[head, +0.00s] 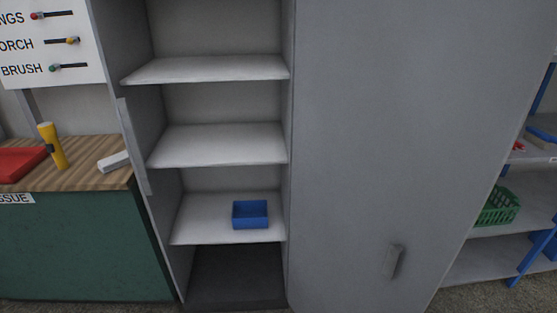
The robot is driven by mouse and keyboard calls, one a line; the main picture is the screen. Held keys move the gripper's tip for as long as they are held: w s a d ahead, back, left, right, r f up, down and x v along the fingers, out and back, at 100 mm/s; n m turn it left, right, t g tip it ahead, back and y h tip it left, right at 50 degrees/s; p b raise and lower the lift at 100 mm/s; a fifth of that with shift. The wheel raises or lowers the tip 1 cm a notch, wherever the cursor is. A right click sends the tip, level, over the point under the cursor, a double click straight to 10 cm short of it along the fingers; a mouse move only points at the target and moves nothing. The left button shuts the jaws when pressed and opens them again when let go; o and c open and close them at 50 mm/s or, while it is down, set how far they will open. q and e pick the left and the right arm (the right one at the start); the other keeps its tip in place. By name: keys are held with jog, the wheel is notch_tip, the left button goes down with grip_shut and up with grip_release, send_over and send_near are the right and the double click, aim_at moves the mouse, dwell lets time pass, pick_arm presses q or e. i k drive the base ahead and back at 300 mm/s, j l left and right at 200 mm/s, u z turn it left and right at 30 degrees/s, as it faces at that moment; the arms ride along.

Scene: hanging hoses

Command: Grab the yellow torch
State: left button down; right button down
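A yellow torch (53,147) stands on a wooden-topped green counter (83,182) at the left of the head view. It leans a little and has a dark band on its side. It is beside a red tray (20,163). Neither of my grippers is in view, and nothing is touching the torch.
A white object (113,162) lies near the counter's right edge. A grey cabinet (350,130) with open shelves holds a blue bin (250,214); its right door has a handle (392,261). A green basket (498,207) sits on a rack at far right.

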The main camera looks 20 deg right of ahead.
aim_at(48, 130)
jog(key=l+u, duration=0.15)
jog(key=l, duration=0.35)
jog(key=l+u, duration=0.15)
jog(key=l, duration=0.35)
jog(key=l+u, duration=0.15)
jog(key=l, duration=0.35)
jog(key=k+l+u, duration=0.1)
jog(key=l, duration=0.35)
jog(key=k+l+u, duration=0.15)
jog(key=l, duration=0.35)
jog(key=l+u, duration=0.15)
jog(key=l, duration=0.3)
jog(key=k+l+u, duration=0.15)
jog(key=l, duration=0.3)
jog(key=j, duration=0.2)
jog(key=k+j, duration=0.15)
jog(key=i+j, duration=0.15)
jog(key=j, duration=0.2)
jog(key=i+j, duration=0.15)
jog(key=j, duration=0.25)
jog(key=i+j, duration=0.1)
jog(key=j, duration=0.25)
jog(key=i+j, duration=0.15)
jog(key=j, duration=0.2)
jog(key=i+j, duration=0.15)
jog(key=j, duration=0.2)
